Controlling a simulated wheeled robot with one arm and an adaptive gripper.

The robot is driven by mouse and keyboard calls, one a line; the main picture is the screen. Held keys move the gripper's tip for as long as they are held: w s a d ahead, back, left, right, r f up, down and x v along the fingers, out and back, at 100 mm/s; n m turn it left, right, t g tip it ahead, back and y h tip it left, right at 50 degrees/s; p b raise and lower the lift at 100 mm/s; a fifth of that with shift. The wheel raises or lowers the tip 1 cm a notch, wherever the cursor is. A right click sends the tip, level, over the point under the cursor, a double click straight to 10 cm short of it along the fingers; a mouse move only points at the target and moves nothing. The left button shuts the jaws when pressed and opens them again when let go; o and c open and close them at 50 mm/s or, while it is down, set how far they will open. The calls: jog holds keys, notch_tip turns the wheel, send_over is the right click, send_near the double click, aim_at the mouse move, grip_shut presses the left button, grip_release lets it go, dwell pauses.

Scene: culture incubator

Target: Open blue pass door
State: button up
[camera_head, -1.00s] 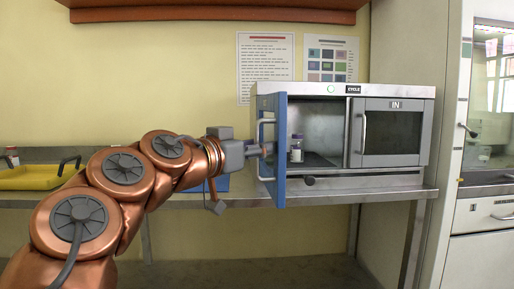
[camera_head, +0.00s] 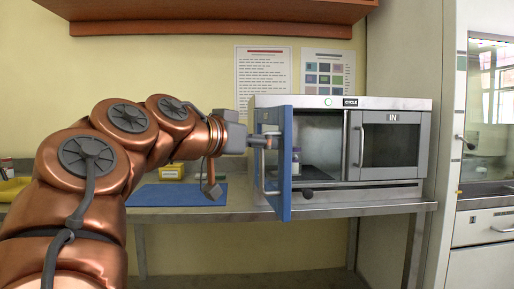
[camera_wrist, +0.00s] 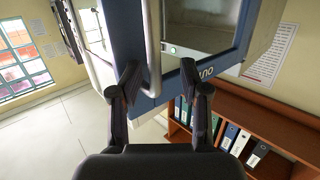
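The blue pass door (camera_head: 286,180) stands swung open toward me at the left side of the steel pass box (camera_head: 400,103). The door also shows in the wrist view (camera_wrist: 126,25). Its vertical bar handle (camera_head: 260,165) is on the door's left-facing side. In the wrist view the handle (camera_wrist: 153,45) runs down between my two dark fingers. My gripper (camera_head: 270,142) is at the upper part of the handle, with its fingertips (camera_wrist: 160,78) apart and a visible gap around the bar. I cannot tell whether a finger touches the handle or door.
A vial (camera_head: 296,160) stands inside the open compartment. The right compartment's IN door (camera_head: 392,140) is shut. A blue mat (camera_head: 178,195) and yellow box (camera_head: 171,171) are on the bench left of the door. A wooden shelf (camera_head: 220,14) hangs above; a fume hood (camera_head: 488,130) stands right.

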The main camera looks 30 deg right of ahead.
notch_tip(320, 180, up, 8)
jog(key=a+n+t+h, duration=0.1)
jog(key=a, duration=0.1)
jog(key=shift+w+a+r+t+h, duration=0.2)
jog(key=shift+w+a+t+h, duration=0.1)
jog(key=shift+t, duration=0.1)
notch_tip(320, 180, down, 6)
jog(key=g+y, duration=0.1)
jog(key=y, duration=0.1)
jog(key=w+a+f+m+p, duration=0.1)
jog(key=a+f+p, duration=0.1)
jog(key=a, duration=0.5)
jog(key=shift+w+g, duration=0.15)
jog(key=shift+g, duration=0.15)
dwell(0.7)
